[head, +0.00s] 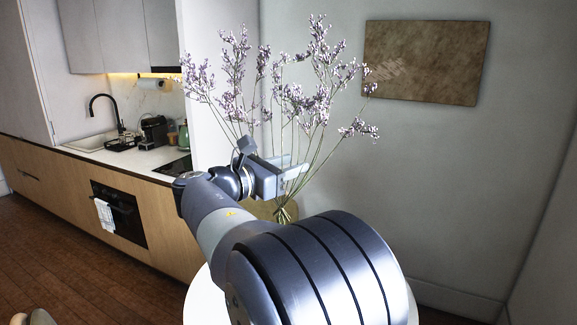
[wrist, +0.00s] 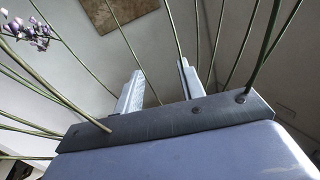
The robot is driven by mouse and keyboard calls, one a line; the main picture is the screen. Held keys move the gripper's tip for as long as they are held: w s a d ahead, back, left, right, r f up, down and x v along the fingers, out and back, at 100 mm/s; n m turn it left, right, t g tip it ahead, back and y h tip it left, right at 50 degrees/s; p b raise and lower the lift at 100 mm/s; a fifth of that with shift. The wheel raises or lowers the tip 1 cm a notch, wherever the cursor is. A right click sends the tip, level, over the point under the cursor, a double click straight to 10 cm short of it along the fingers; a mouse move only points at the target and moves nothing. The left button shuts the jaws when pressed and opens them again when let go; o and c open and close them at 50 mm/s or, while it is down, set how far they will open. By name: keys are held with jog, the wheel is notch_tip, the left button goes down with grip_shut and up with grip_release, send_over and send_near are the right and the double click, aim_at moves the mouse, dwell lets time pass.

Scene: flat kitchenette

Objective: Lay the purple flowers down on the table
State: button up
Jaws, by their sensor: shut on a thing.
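The purple flowers (head: 318,98) are a tall, spread bunch of thin green stems with small lilac blossoms. They stand upright above the white table (head: 203,300) in the head view, their stem ends gathered low behind my arm. My gripper (head: 290,175) is at the middle of the stems, its fingers reaching in among them. In the wrist view, stems rise all around the gripper fingers (wrist: 160,88), and some blossoms (wrist: 28,30) show at upper left. The gripper is shut on the flowers, though the exact stem between the fingers is hard to see. Much of the table is hidden by my arm.
A kitchen counter (head: 125,157) with a sink, black tap, coffee machine and oven stands at the left. A brown board (head: 425,61) hangs on the back wall. A pale round-edged thing (head: 40,317) shows at the lower left corner. Wooden floor is clear between.

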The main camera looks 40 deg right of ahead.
aim_at(288, 142)
notch_tip(288, 142, up, 2)
jog(key=shift+r+p, duration=0.25)
jog(key=shift+p, duration=0.65)
jog(key=shift+r+p, duration=0.35)
jog(key=shift+r, duration=0.85)
notch_tip(288, 142, up, 16)
dwell(1.0)
